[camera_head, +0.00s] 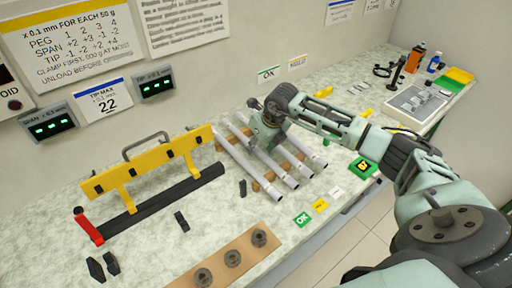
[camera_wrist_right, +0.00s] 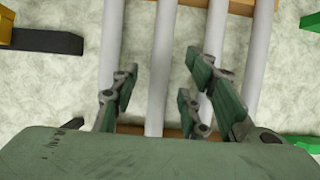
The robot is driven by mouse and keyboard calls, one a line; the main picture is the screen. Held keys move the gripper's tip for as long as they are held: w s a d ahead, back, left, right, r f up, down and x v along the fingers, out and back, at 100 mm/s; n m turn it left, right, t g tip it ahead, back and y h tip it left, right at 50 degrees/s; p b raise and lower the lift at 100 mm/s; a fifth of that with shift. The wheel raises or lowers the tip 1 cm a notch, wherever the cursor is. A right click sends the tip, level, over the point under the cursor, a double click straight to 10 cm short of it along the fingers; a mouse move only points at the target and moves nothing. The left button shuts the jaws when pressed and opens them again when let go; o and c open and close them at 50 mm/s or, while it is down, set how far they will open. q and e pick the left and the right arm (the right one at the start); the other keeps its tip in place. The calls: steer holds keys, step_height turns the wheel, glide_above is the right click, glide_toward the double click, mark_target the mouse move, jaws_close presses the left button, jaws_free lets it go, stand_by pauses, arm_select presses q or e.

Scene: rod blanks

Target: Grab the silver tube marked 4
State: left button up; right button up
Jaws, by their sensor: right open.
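Several silver tubes lie side by side on wooden supports on the bench; the nearest-left tube (camera_head: 246,167) is the clearest in the head view. No number can be read on any tube. My right gripper (camera_head: 264,146) is above the middle of the row, its fingers pointing down and partly hidden by its own body. In the right wrist view my right gripper (camera_wrist_right: 157,88) is open and empty, with one tube (camera_wrist_right: 161,60) showing between its fingers. Another tube (camera_wrist_right: 112,45) passes by the left finger, and one (camera_wrist_right: 213,40) passes behind the right finger. My left gripper is not in view.
A yellow fixture (camera_head: 150,163) with a black rail and red handle stands left of the tubes. A wooden strip (camera_head: 215,268) with dark round weights lies in front. A grey tray (camera_head: 417,103) stands at the far right.

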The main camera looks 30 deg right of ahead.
steer(key=shift+x, duration=1.05)
jaws_close()
